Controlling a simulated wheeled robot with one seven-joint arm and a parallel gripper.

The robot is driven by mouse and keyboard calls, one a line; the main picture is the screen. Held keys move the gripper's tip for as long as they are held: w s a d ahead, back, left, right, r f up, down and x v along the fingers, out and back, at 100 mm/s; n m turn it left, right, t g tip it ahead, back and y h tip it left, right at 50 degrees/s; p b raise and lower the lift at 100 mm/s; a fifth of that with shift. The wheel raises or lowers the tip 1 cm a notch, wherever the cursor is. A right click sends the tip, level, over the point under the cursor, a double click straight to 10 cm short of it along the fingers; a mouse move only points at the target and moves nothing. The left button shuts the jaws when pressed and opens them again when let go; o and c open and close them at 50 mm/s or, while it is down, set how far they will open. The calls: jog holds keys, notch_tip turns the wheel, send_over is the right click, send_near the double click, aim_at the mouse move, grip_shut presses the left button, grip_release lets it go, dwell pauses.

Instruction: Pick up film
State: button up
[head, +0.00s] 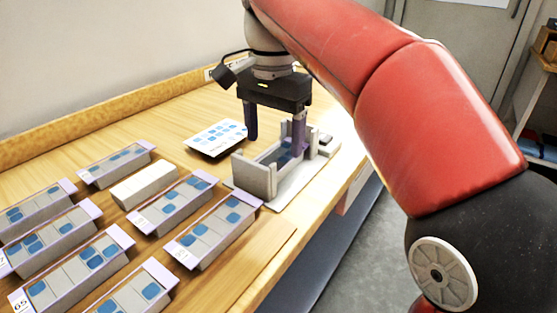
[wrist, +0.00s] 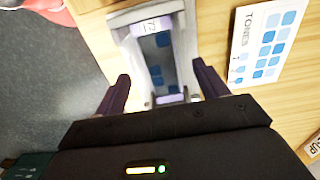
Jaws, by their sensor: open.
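The likely film is a strip with blue squares and lilac ends, labelled 72, lying in a grey holder. In the wrist view the strip (wrist: 155,55) runs between my fingers; in the head view only a bluish part (head: 284,151) shows inside the holder (head: 254,177). My gripper (head: 274,134) is over the holder, pointing down, open and empty. In the wrist view its fingers (wrist: 161,78) stand on either side of the strip, apart from it. The strip's near end is partly hidden by the gripper body.
Several grey blocks with blue squares and lilac ends (head: 215,235) stand at the left. One plain whitish block (head: 145,185) is among them. A flat sheet of blue squares (head: 216,138), headed TONES, lies behind the holder. The table's right edge is close to the holder.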

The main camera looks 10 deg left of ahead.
aim_at(279, 158)
notch_tip(279, 158, down, 3)
jog(key=shift+r, duration=0.1)
jog(key=c, duration=1)
jog(key=shift+c, duration=0.2)
jog(key=shift+r, duration=0.15)
